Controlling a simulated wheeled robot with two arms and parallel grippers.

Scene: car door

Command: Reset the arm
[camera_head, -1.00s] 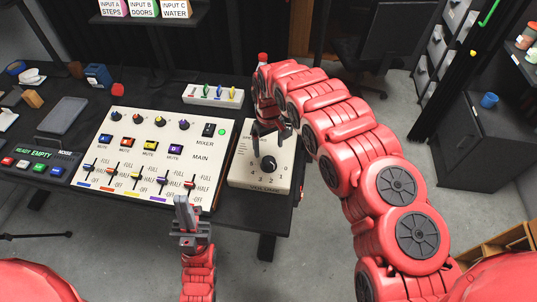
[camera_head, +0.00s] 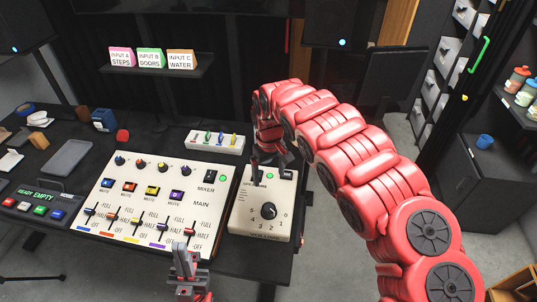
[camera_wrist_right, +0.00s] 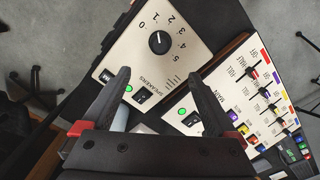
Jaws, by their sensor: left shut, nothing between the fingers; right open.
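My right arm (camera_head: 372,180) is red and arches over the right end of the desk. Its gripper (camera_head: 268,168) points down above the back part of the speakers box (camera_head: 250,226), clear of the volume knob (camera_head: 268,211). In the right wrist view the dark fingers (camera_wrist_right: 156,78) are spread with nothing between them, and the box's knob (camera_wrist_right: 158,42) shows beyond. Whether the fingers touch the box cannot be told. My left gripper (camera_head: 184,252) is shut and empty at the desk's front edge, before the mixer (camera_head: 150,207).
A small panel with coloured switches (camera_head: 214,141) stands behind the mixer. A READY EMPTY button panel (camera_head: 40,200) and a grey tablet (camera_head: 67,157) lie at left. A shelf (camera_head: 150,72) holds three labelled cards. Open floor lies right of the desk.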

